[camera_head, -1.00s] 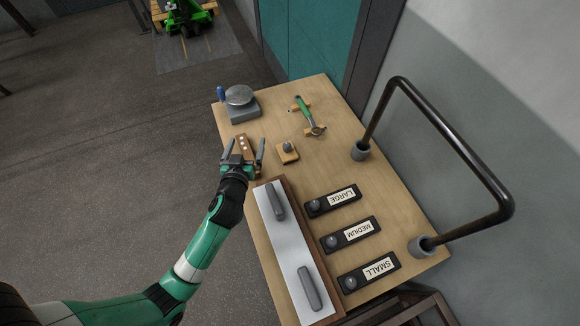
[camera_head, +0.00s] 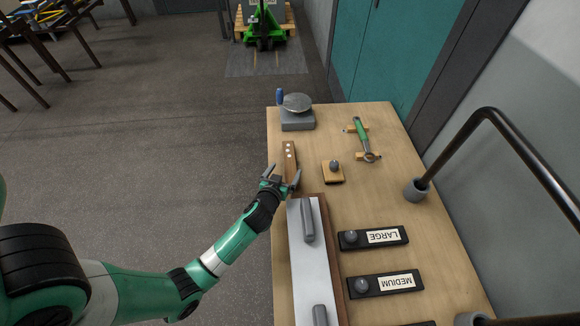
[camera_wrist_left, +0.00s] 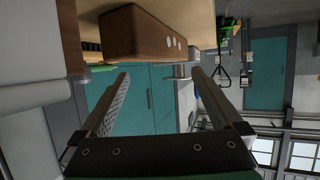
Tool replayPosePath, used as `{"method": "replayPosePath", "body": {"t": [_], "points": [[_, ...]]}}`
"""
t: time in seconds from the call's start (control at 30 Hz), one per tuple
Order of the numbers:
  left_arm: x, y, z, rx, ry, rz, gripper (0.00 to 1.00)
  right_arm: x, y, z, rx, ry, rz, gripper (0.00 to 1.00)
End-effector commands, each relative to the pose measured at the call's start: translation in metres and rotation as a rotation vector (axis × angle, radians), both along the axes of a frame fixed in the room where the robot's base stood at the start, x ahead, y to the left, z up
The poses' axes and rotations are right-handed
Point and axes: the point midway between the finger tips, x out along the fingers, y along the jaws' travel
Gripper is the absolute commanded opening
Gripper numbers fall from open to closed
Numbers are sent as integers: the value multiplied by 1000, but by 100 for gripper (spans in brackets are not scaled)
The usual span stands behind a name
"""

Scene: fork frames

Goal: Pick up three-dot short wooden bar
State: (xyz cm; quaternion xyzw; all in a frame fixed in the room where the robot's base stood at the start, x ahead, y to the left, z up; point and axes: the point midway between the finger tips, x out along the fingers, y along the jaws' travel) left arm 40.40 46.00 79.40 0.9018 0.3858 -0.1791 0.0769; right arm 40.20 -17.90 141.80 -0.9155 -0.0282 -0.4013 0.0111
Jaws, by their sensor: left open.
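The short wooden bar (camera_head: 289,163) is brown with white dots near its far end. It lies along the left edge of the wooden table (camera_head: 385,190). My left gripper (camera_head: 283,174) is open and empty at the bar's near end, by the table's left edge. In the left wrist view the bar (camera_wrist_left: 145,36) shows its dotted end above and beyond the open fingers (camera_wrist_left: 160,76), not between them. Whether a finger touches it, I cannot tell. My right gripper is not in view.
A white panel (camera_head: 306,265) with grey handles lies just nearer than the bar. A grey device with a round plate (camera_head: 297,105) stands beyond it. A small knobbed block (camera_head: 333,171), a green-handled tool (camera_head: 362,137) and labelled black blocks (camera_head: 373,238) are to the right.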

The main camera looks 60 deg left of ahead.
Motion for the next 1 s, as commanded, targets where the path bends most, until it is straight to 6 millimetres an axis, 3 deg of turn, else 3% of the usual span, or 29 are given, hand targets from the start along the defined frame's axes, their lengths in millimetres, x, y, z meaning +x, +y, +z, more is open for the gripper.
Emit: {"method": "replayPosePath", "body": {"t": [0.13,0.4,0.67,1.0], "points": [[3,5,-4,0,0,1,100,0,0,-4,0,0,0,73],[28,34,-22,1,0,1,100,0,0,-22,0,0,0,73],[31,36,-21,1,1,0,100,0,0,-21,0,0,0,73],[30,36,-21,0,1,0,39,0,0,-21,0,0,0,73]]}}
